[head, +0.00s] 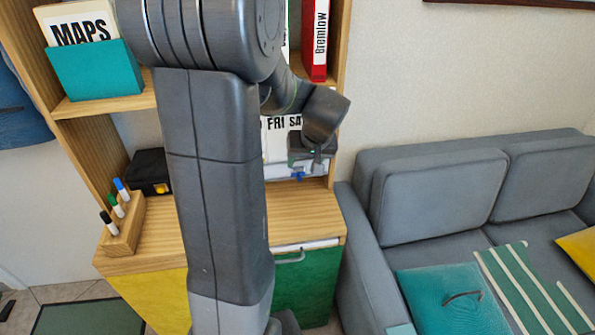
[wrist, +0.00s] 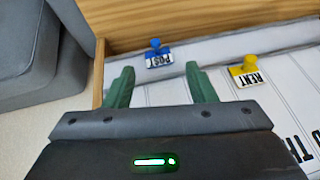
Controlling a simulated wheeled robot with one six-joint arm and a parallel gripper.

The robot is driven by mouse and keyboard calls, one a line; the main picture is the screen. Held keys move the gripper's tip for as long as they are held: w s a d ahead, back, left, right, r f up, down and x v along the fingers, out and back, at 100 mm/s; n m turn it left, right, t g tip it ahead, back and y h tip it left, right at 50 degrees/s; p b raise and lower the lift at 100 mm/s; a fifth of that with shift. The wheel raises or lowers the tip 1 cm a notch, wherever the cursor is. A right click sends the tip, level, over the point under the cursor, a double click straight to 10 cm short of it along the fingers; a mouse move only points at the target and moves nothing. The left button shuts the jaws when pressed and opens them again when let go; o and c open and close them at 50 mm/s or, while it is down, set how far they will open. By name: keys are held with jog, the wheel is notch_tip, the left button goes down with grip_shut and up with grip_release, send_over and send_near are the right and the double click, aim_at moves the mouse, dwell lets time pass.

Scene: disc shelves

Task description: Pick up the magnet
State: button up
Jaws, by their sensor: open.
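A blue knob-shaped magnet (wrist: 156,46) sits over a small blue-and-white card marked POST (wrist: 158,60) on a pale board (wrist: 224,46). A blue spot that looks like this magnet shows in the head view (head: 298,176). A yellow magnet (wrist: 249,62) sits over a card marked RENT (wrist: 248,78), to the right. My gripper (wrist: 161,76) is open, with its two green fingers apart and nothing between them. In the wrist view the blue magnet lies just beyond the gap between the fingertips, and the yellow one outside the right finger. My arm hides part of the shelf.
A wooden shelf unit (head: 300,208) surrounds the board, and its wooden edge (wrist: 190,22) runs close beyond the magnets. A pen block (head: 122,232) and a black box (head: 150,170) stand at the left. A grey sofa (head: 440,190) is at the right.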

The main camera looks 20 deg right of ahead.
aim_at(298, 177)
jog(key=shift+p+x, duration=0.55)
jog(key=shift+x, duration=2.9)
jog(key=shift+w, duration=0.1)
jog(key=shift+a, duration=0.1)
jog(key=c, duration=0.8)
